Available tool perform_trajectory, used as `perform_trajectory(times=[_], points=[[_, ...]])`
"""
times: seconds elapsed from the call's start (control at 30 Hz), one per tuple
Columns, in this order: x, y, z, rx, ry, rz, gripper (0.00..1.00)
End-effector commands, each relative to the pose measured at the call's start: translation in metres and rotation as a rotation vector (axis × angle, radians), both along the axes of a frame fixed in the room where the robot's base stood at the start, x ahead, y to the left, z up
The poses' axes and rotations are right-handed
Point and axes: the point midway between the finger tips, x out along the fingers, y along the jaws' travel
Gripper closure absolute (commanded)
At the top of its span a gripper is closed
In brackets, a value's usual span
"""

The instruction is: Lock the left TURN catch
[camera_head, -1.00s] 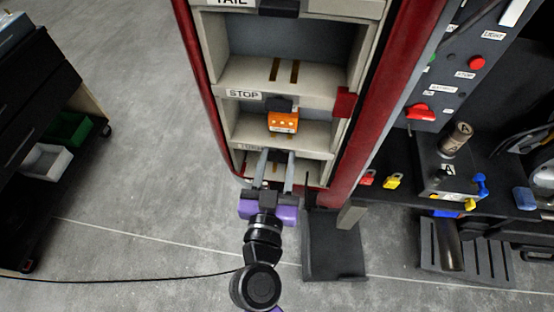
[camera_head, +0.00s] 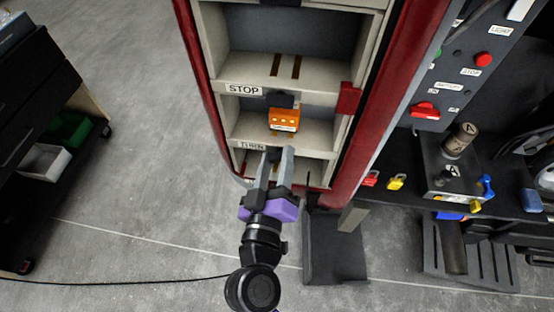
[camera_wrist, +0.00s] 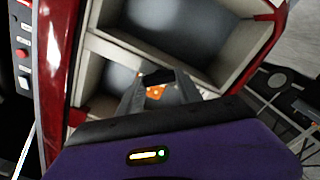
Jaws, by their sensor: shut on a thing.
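The TURN label (camera_head: 252,146) is on the sill of the lowest bay showing in the head view. A small dark catch (camera_head: 274,156) is beside it, largely hidden by my fingers. My gripper (camera_head: 276,154) has its grey fingers closed around this catch from the front. In the wrist view, my fingertips (camera_wrist: 158,78) meet at a dark piece, with an orange surface showing between the fingers. I cannot tell from either view how far the catch is turned.
The STOP label (camera_head: 244,89), another dark catch (camera_head: 280,99) and an orange block (camera_head: 284,119) are just above. Red side posts (camera_head: 390,100) frame the bays. A control panel and bench stand right, a dark cart (camera_head: 40,100) left. Floor between is clear.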

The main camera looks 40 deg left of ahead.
Motion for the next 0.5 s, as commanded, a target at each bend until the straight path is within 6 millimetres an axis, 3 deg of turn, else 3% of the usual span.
perform_trajectory(times=[0.5], points=[[-0.0013, 0.0016, -0.0017, -0.417, -0.254, 0.001, 0.99]])
